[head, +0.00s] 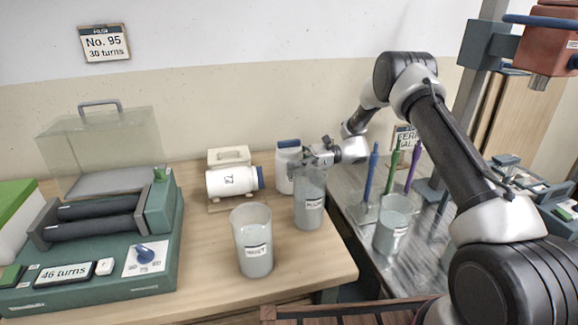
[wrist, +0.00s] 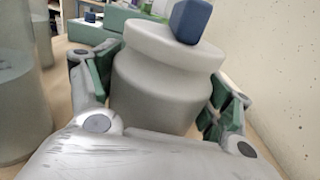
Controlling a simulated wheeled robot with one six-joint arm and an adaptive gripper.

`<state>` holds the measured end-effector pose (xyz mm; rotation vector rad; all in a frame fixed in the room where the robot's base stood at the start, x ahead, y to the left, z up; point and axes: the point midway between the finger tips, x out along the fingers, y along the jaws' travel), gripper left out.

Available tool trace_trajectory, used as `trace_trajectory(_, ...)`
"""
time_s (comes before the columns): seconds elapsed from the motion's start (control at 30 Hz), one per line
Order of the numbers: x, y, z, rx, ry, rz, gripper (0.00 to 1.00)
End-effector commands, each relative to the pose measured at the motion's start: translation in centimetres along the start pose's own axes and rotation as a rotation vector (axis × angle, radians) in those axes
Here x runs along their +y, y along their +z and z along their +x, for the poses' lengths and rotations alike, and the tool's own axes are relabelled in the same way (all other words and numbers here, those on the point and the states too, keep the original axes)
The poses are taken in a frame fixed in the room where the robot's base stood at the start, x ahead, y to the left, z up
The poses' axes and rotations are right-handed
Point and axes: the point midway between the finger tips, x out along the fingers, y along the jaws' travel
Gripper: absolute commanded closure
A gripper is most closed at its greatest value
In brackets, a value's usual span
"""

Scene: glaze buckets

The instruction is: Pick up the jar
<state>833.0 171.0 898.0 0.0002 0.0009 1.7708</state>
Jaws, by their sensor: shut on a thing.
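The jar (head: 284,176) is white with a blue piece on its top. It stands upright near the wall, at the back right of the wooden table. My gripper (head: 318,156) comes in from the right and is shut on it. In the wrist view, the pale jar (wrist: 155,88) sits between my two green-padded fingers, with the blue piece (wrist: 187,20) above its rim. Its base is hidden there, and I cannot tell whether it touches the table. A labelled grey beaker partly hides the jar in the head view.
That beaker (head: 310,205) stands right in front of my gripper. Another beaker (head: 254,250) is nearer the front. A white jar (head: 230,181) lies on a wooden stand to the left. A green roller machine (head: 100,250) fills the left. A metal table (head: 350,185) holds brushes and a third beaker (head: 392,225).

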Motion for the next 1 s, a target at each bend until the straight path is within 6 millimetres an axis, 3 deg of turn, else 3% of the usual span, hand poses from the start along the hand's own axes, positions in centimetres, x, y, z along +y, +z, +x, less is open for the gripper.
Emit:
trace_trajectory(0.4,0.0,9.9,0.0,-0.002,0.0,-0.008,0.59)
trace_trajectory(0.6,0.0,13.9,0.0,-0.002,0.0,-0.006,0.59)
trace_trajectory(1.0,0.0,17.9,0.0,-0.002,0.0,-0.004,0.59)
